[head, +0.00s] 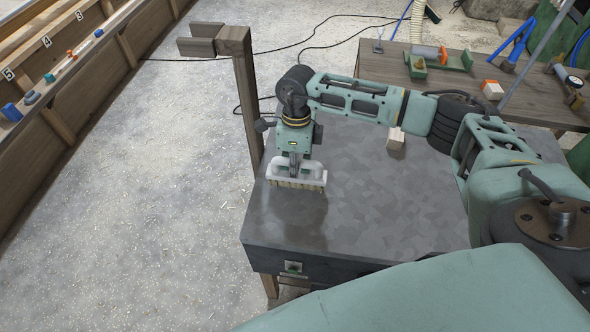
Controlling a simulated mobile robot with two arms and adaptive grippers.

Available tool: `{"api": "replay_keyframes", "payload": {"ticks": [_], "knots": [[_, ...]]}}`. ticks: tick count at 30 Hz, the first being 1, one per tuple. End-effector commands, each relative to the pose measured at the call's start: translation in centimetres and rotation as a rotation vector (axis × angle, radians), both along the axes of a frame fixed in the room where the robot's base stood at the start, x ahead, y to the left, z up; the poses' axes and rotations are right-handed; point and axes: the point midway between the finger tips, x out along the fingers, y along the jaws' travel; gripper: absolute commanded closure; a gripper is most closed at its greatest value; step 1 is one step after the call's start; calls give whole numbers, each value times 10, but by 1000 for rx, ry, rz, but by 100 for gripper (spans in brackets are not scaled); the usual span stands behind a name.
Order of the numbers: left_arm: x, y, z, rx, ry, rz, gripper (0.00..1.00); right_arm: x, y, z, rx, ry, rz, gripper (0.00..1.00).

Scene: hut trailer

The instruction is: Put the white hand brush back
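The white hand brush (312,179) is at the left part of the grey metal-topped table (385,215), with its pale bristles pointing down. I cannot tell whether the bristles touch the top or hang just above it. My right gripper (294,172) points down at the middle of the brush, with its dark fingers at the handle. The fingers are small and close together, so I cannot tell whether they are shut on the handle. My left gripper is not in view.
A small pale block (396,138) lies at the table's back, below my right arm. A wooden post (246,100) stands at the table's back left corner. A wooden bench (400,70) with tools is behind. The table's front and right are clear.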

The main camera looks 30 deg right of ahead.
Motion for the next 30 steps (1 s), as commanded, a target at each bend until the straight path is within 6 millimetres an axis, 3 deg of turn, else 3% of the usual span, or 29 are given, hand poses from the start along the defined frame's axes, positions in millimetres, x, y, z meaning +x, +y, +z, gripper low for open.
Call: {"api": "replay_keyframes", "payload": {"ticks": [5, 16, 27, 30], "knots": [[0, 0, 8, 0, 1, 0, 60, 1, 0, -16, 1, -2, 0, 100], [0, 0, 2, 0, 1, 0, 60, 1, 0, -23, 1, -3, 0, 100], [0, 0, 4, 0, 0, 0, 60, 1, -1, -21, 0, -3, 0, 65], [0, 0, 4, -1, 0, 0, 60, 1, -1, -21, 0, -3, 0, 65]]}}
